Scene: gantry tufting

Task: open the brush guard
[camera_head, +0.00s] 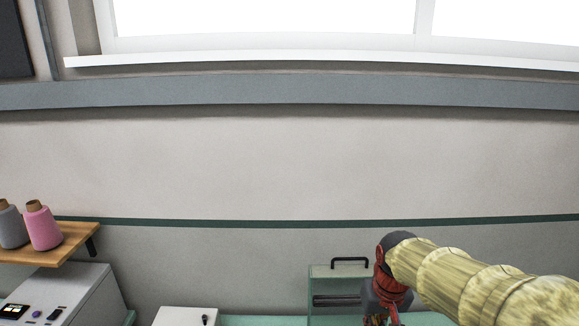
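A clear, green-tinted box-like cover (335,283), which looks like the brush guard, stands at the bottom centre. A black bar handle (350,260) is on its top edge. A dark horizontal roller or brush shows through it. Its lower part is cut off by the picture edge, and my arm's end hides part of its right side. My gripper (381,319) points down at the bottom edge, just right of the cover and lower than the handle in the picture. Its fingertips are mostly cut off, so I cannot tell whether it is open or touching anything.
A wooden shelf (60,248) on the left wall holds a grey yarn cone (11,226) and a pink one (42,226). Below it is a white control box (75,293). A white box (185,317) stands left of the cover on a green surface (262,321).

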